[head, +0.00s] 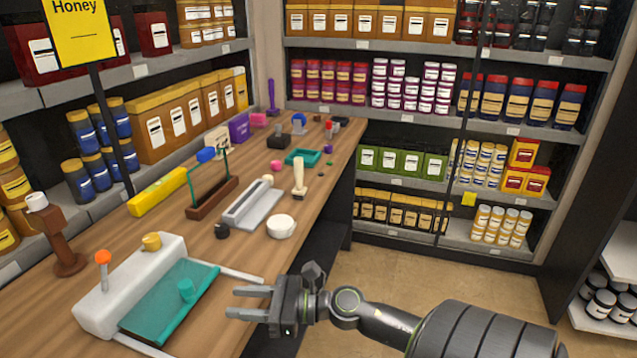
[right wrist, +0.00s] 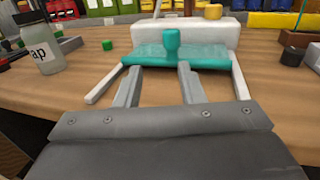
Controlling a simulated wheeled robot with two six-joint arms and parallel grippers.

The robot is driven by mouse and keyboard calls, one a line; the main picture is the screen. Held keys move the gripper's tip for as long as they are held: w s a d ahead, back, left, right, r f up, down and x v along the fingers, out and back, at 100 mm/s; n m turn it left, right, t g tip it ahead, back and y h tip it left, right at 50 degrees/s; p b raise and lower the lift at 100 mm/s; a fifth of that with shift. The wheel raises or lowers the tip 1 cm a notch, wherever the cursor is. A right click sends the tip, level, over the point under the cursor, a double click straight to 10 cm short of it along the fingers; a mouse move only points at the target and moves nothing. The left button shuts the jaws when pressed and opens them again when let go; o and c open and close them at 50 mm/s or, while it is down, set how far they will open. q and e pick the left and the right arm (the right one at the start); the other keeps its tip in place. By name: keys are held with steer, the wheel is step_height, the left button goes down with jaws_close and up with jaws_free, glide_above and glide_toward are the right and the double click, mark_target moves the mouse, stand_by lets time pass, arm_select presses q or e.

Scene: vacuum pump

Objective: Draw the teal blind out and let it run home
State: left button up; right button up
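The teal blind (head: 160,305) is a flat sheet at the white housing (head: 105,305) on the wooden counter, between two pale rails. A teal knob (head: 186,289) stands up on it. In the right wrist view the blind (right wrist: 145,53) lies in front of the housing (right wrist: 200,32), with its knob (right wrist: 172,42) upright near the middle. My right gripper (head: 233,302) is open and empty, to the right of the blind. In the right wrist view its fingers (right wrist: 159,68) point toward the blind, with a gap between fingers and knob. My left gripper is not in view.
An orange-topped lever (head: 103,268) and a yellow knob (head: 151,242) sit on the housing. A brown stand (head: 55,240), a glass pane in a wooden base (head: 212,196) and a white round dish (head: 281,226) are nearby. A bottle (right wrist: 45,50) shows in the right wrist view.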

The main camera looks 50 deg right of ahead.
steer(key=p+v, duration=0.9)
steer(key=v, duration=0.6)
steer(key=shift+p, duration=0.35)
stand_by(0.6)
